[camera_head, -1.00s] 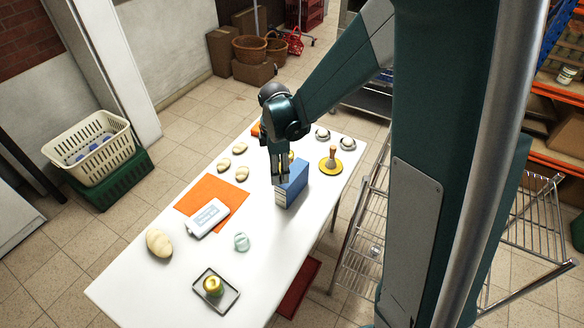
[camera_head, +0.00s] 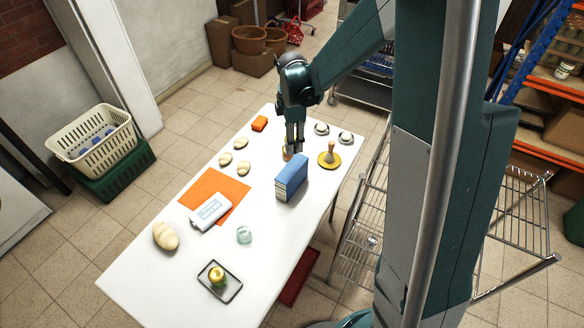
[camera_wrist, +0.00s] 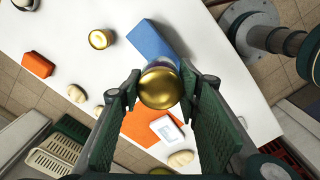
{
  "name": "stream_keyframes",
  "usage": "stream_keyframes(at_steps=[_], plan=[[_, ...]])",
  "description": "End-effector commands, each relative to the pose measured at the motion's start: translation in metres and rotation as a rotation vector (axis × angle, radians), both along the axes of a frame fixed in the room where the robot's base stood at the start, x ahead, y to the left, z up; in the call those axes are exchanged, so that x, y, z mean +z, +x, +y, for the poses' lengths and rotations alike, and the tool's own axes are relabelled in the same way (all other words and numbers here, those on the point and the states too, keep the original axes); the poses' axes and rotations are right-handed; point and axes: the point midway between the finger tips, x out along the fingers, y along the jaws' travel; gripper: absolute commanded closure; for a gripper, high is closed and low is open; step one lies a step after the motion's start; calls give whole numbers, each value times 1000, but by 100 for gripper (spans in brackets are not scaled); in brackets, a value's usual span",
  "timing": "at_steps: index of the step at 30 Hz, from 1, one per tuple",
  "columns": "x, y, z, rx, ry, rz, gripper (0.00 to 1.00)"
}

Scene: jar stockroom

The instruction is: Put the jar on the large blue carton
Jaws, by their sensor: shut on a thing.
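The blue carton (camera_head: 291,177) stands on the white table, and its blue top also shows in the wrist view (camera_wrist: 152,40). My gripper (camera_head: 295,150) points down at the carton's far side. In the wrist view its fingers are shut on a jar (camera_wrist: 160,88) with a round gold lid. The lid faces the camera and hides most of the jar's body; a pale, purplish bit shows beyond it. In the head view a small brownish thing (camera_head: 287,153) shows at the fingertips; I cannot tell whether it is the held jar.
A gold-topped round thing (camera_wrist: 99,39) stands left of the carton in the wrist view. A yellow plate (camera_head: 335,162) with a pin-shaped thing lies right of my gripper.

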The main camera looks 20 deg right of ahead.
Motion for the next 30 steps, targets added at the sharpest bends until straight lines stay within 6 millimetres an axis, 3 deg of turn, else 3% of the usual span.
stream_keyframes(at_steps=[5, 18, 30], plan=[[-6, 0, 0, 0, 0, 0, 82], [-52, 0, 0, 0, 0, 0, 82], [-58, 0, 0, 0, 0, 0, 82]])
